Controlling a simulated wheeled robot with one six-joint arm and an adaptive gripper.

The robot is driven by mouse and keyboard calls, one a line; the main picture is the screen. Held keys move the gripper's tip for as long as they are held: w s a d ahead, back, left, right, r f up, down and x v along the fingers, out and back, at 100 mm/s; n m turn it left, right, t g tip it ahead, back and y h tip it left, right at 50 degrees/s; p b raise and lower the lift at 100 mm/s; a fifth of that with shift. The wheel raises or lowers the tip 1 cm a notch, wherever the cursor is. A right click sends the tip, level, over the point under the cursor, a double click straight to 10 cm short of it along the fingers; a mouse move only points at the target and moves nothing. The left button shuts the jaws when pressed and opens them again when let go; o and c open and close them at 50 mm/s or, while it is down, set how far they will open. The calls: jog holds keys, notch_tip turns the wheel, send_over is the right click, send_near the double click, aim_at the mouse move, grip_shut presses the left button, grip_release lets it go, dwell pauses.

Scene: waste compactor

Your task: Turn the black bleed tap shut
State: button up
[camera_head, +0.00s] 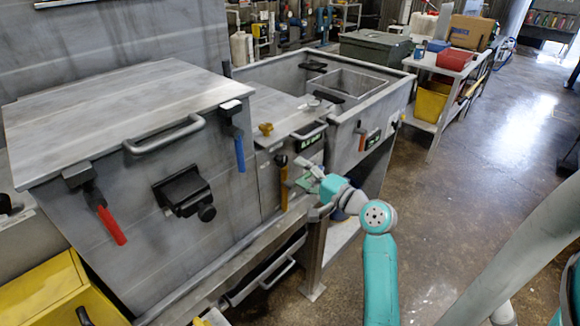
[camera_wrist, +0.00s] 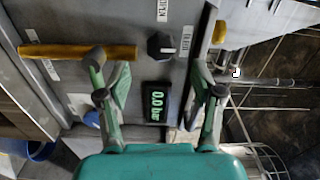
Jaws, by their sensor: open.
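A black knob (camera_wrist: 160,46) with a white mark on its face sits on the grey panel in the wrist view; it looks like the bleed tap. My gripper (camera_wrist: 156,78) is open, with one finger on each side of the picture, and the knob lies between and ahead of the fingers, apart from them. In the head view my gripper (camera_head: 312,182) is in front of the middle panel, and I cannot make out the knob there. A dark display (camera_wrist: 157,100) reading 0.0 bar lies beside the knob.
A yellow handle (camera_wrist: 75,52) lies left of the knob in the wrist view; it also shows in the head view (camera_head: 284,190). A red lever (camera_head: 111,225) and a blue lever (camera_head: 240,154) hang on the big grey box. Open floor (camera_head: 470,180) lies to the right.

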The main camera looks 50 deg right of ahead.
jog(key=shift+s+a, duration=0.2)
jog(key=shift+s, duration=2.45)
jog(key=shift+f, duration=0.1)
jog(key=s+a+f+n+g+h, duration=0.15)
jog(key=s+a+f, duration=0.25)
jog(key=a+f, duration=0.55)
jog(key=s+a+f+n+g+h, duration=0.15)
jog(key=s+a+f, duration=0.25)
jog(key=a+f, duration=0.5)
jog(key=s+a+r+n+y, duration=0.2)
jog(key=s+a+n, duration=0.4)
jog(key=s, duration=0.4)
jog(key=s+a+r+n+y, duration=0.2)
jog(key=s+a+r+n, duration=0.1)
jog(key=s+a+n, duration=0.4)
jog(key=shift+s+n, duration=0.9)
jog(key=shift+s, duration=0.55)
jog(key=shift+a, duration=0.15)
